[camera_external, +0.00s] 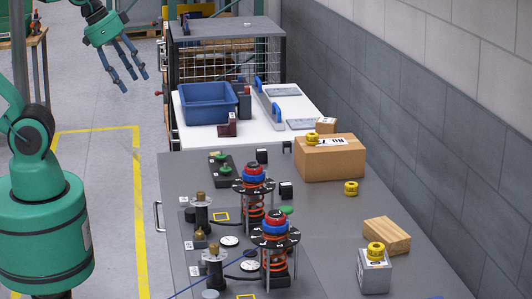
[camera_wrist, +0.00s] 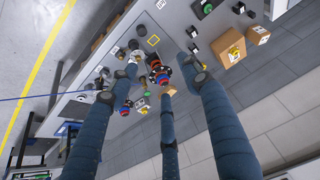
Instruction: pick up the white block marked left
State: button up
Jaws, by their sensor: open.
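A pale grey-white block (camera_external: 374,277) stands at the front right of the grey workbench (camera_external: 340,220), with a yellow roll (camera_external: 376,250) on top. Its face carries a marking too small to read, so I cannot tell whether it says left. No other clearly white block stands out. My gripper (camera_external: 128,80) hangs over the floor at the upper left, well away from the block. Its blue fingers are spread and empty. In the wrist view, the fingers (camera_wrist: 165,78) reach across the picture with the bench far beyond them, hiding parts of it.
Two spring assemblies with red and blue tops (camera_external: 275,224) stand mid-bench. A wooden block (camera_external: 387,235) lies behind the pale block. A cardboard box (camera_external: 330,160) sits farther back. A blue bin (camera_external: 207,103) is on the white table. A grey wall (camera_external: 440,130) runs along the right.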

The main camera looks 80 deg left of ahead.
jog(key=w+a+f+g, duration=0.3)
jog(key=w+a+f, duration=0.1)
jog(key=w+f, duration=0.55)
jog(key=g+p, duration=0.1)
jog(key=g, duration=0.1)
send_over(184, 199)
notch_tip(184, 199, down, 15)
jog(key=shift+s+a+f, duration=0.1)
jog(key=shift+f, duration=0.4)
jog(key=shift+f+b, duration=0.65)
jog(key=shift+f, duration=3.65)
jog(key=shift+f+b, duration=0.7)
jog(key=shift+f, duration=1.9)
jog(key=shift+c, duration=0.2)
